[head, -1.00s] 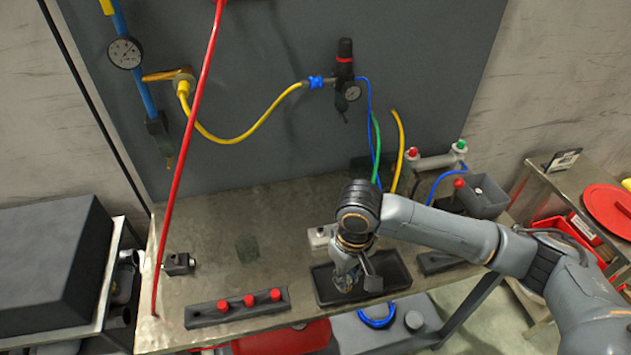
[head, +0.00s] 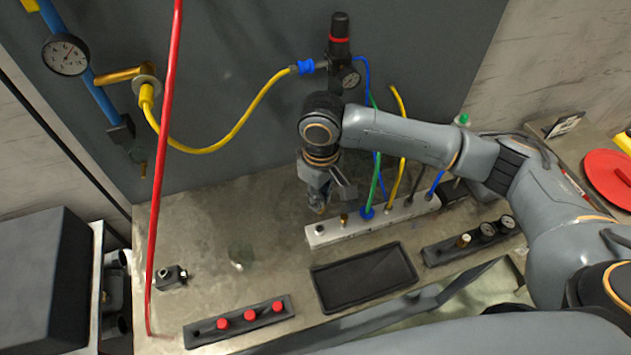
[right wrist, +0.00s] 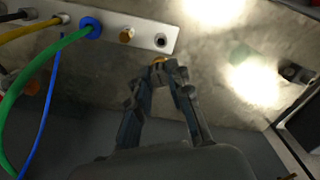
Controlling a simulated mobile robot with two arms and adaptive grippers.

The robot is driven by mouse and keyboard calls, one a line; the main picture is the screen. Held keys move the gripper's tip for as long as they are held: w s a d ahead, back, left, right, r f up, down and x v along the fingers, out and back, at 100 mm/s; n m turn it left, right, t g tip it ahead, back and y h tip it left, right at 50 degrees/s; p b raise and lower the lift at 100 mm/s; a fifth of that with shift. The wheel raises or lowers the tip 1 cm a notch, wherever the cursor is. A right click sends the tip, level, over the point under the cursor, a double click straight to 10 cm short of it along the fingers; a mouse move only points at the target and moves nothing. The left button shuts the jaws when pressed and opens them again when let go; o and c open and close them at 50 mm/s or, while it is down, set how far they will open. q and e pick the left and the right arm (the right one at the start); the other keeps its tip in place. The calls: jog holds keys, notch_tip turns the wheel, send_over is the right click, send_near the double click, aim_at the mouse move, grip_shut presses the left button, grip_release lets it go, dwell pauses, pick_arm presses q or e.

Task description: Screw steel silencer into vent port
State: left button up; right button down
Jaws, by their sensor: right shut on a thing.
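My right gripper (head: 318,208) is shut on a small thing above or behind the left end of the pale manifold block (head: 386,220). In the right wrist view the fingers (right wrist: 160,66) meet around it. Only a coppery tip (right wrist: 159,60) shows, so I cannot tell whether it is the steel silencer. An open dark port (right wrist: 161,41) at the block's end lies just beyond the fingertips, apart from them. It also shows in the head view (head: 320,230). A brass fitting (right wrist: 126,35) sits beside it. My left gripper is not in view.
Green (head: 376,178) and yellow (head: 401,150) hoses rise from the block, right of the gripper. An empty black tray (head: 365,297), a red-capped rack (head: 240,340) and a gauge rack (head: 447,254) lie in front. A red hose (head: 163,170) hangs at left.

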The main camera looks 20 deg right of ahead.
aim_at(320, 212)
jog(key=shift+s+r, duration=0.2)
jog(key=shift+s, duration=0.2)
jog(key=shift+w+p, duration=0.15)
jog(key=shift+p, duration=0.35)
jog(key=shift+r+p, duration=0.1)
jog(key=shift+p, duration=0.25)
notch_tip(320, 212, down, 4)
jog(key=shift+r+b, duration=0.1)
jog(key=shift+b, duration=0.7)
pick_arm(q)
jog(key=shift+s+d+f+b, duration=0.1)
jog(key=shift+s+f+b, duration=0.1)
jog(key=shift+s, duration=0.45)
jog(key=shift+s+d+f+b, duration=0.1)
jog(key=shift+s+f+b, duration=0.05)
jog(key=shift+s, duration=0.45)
pick_arm(e)
jog(key=shift+f, duration=1.15)
pick_arm(q)
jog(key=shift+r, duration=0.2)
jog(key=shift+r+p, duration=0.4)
jog(key=shift+p, duration=0.2)
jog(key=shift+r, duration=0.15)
